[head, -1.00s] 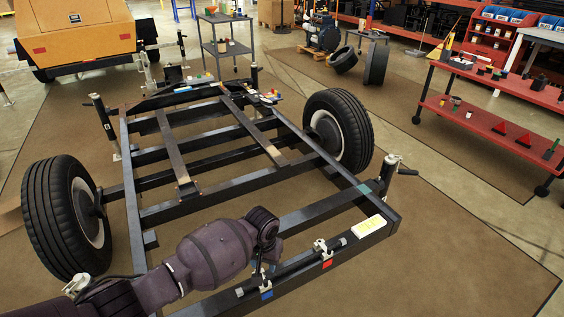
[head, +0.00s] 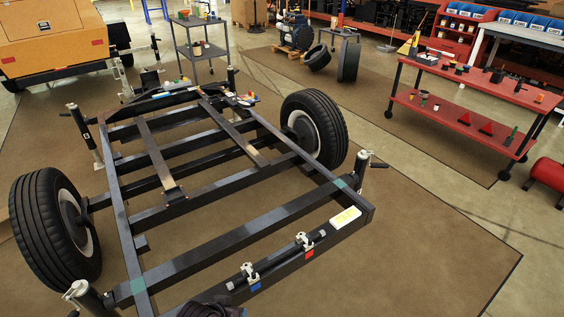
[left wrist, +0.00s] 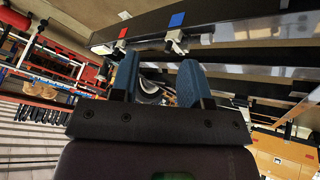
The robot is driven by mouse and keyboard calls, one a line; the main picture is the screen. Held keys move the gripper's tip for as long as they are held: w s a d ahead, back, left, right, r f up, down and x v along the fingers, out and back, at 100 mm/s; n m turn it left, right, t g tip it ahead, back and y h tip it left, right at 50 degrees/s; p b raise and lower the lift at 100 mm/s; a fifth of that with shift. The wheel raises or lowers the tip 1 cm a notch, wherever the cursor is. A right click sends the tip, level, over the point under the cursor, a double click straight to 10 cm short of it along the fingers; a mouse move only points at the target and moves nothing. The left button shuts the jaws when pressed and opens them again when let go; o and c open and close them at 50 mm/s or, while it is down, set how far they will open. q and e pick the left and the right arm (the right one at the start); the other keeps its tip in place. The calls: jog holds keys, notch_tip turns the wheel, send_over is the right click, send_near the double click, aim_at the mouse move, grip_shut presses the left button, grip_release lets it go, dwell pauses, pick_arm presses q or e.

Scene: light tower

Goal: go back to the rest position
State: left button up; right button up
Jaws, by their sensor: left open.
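My left gripper (left wrist: 157,78) shows in the left wrist view with its two blue fingers apart and nothing between them. In the head view only a dark piece of my left arm shows at the bottom edge, by the near beam of the black trailer frame (head: 215,247). A dark bar (head: 278,265) lies along that beam, in two clamps (head: 250,273) (head: 304,241) above a blue tag (head: 256,287) and a red tag (head: 309,253). The tags also show in the left wrist view, beyond the fingertips and apart from them. My right gripper is in neither view.
Wheels flank the frame at left (head: 50,225) and right (head: 315,130). Jack posts stand at its corners, one at the near left (head: 90,298). A red cart (head: 470,85) and a red cylinder (head: 547,178) stand at the right. The brown mat (head: 430,225) between is clear.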

pick_arm(q)
jog(key=s+a+r+t+y+p, duration=0.1)
jog(key=s+a+r+t+p, duration=0.1)
jog(key=s+a+r, duration=0.4)
jog(key=s+a+r+t+y+p, duration=0.2)
jog(key=s+a+r, duration=0.5)
jog(key=s, duration=0.5)
jog(key=shift+s+a+n+t+y, duration=0.15)
jog(key=shift+a+n+t+y, duration=0.2)
jog(key=shift+a+t, duration=0.45)
